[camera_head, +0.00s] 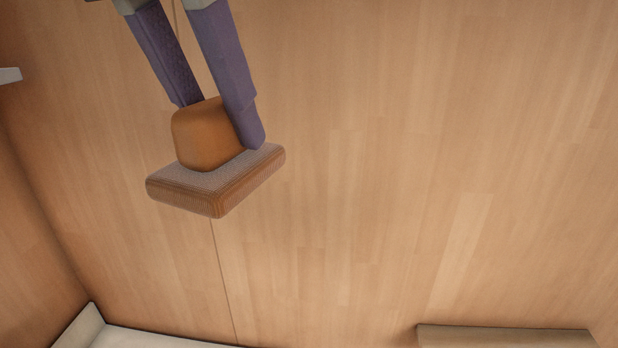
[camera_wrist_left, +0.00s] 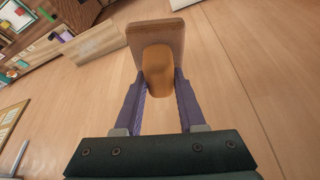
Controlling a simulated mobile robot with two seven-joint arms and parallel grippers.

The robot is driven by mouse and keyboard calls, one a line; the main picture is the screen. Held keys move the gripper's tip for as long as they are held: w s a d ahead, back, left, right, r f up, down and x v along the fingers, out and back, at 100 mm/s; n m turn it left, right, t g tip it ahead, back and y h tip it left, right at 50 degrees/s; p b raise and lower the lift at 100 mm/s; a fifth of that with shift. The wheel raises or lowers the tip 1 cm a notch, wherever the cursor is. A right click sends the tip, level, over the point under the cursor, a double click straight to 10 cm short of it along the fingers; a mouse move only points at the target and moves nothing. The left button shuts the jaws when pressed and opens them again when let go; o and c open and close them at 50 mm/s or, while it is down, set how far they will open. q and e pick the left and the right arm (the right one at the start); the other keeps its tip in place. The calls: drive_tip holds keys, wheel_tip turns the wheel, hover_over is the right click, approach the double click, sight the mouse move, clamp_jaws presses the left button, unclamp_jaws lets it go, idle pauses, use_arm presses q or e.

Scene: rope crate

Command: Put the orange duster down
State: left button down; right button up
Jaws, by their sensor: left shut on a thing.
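The orange duster (camera_head: 204,141) has a rounded orange grip block and a flat, ribbed brown-grey pad. My left gripper (camera_head: 222,122) comes in from the top of the head view, with its two purple fingers shut on the sides of the grip block. The pad is on the far side of the block, beyond the fingertips. In the left wrist view the duster (camera_wrist_left: 158,72) sits between the fingertips, with the pad at the top. It appears held clear of the wooden surface behind it. My right gripper is not in view.
A wide, bare wooden surface (camera_head: 400,170) fills most of the head view, with a thin line running down it. A pale slab (camera_head: 505,337) lies at the bottom right. In the left wrist view, shelves (camera_wrist_left: 50,72) with coloured items stand at the upper left.

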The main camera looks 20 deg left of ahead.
use_arm(q)
drive_tip(key=w+a+f+n+b, duration=0.15)
drive_tip(key=a+f+b, duration=0.35)
drive_tip(key=f+b, duration=1.05)
drive_tip(key=w+a+f+n+y+b, duration=0.15)
drive_tip(key=a+f+b, duration=0.35)
drive_tip(key=f+b, duration=1.1)
drive_tip(key=w+a+f+b, duration=0.3)
drive_tip(key=a+f+b, duration=0.3)
drive_tip(key=f+b, duration=0.95)
drive_tip(key=f, duration=1)
drive_tip(key=f+b, duration=0.1)
drive_tip(key=f, duration=0.9)
drive_tip(key=shift+s+d+f, duration=0.1)
drive_tip(key=shift+d+f, duration=0.1)
drive_tip(key=c, duration=0.5)
unclamp_jaws()
drive_tip(key=shift+f, duration=0.1)
drive_tip(key=p+v, duration=0.2)
drive_tip(key=v, duration=1)
